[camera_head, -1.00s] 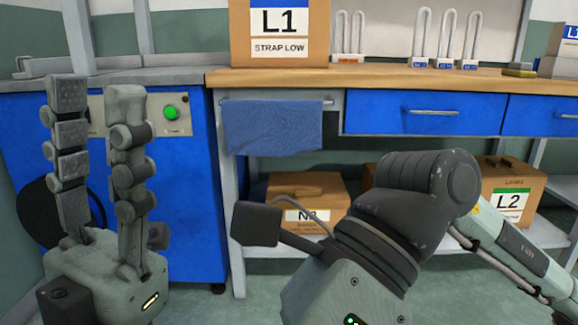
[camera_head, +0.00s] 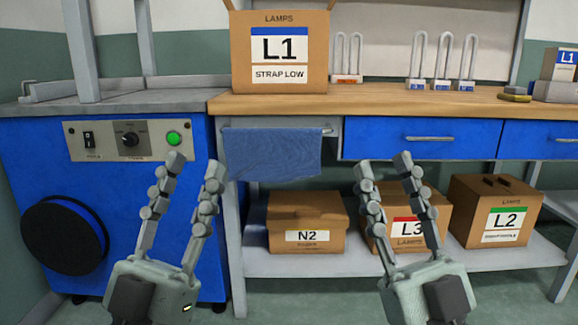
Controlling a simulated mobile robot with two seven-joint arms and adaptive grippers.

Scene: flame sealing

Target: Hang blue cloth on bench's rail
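The blue cloth (camera_head: 272,153) hangs over the rail (camera_head: 328,131) at the left end of the bench (camera_head: 390,99), below the worktop. It hangs fairly flat, and its lower edge is free above the shelf. My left gripper (camera_head: 195,172) is at lower left, in front of the blue machine, with its fingers apart and nothing between them. My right gripper (camera_head: 383,172) is at lower centre right, in front of the bench's lower shelf, also with fingers apart and empty. Neither gripper touches the cloth.
Box L1 (camera_head: 280,78) stands on the worktop above the cloth, with lamps (camera_head: 443,65) farther right. Boxes N2 (camera_head: 307,222), L3 (camera_head: 434,214) and L2 (camera_head: 500,211) sit on the lower shelf. The blue machine (camera_head: 95,177) with a green button stands left.

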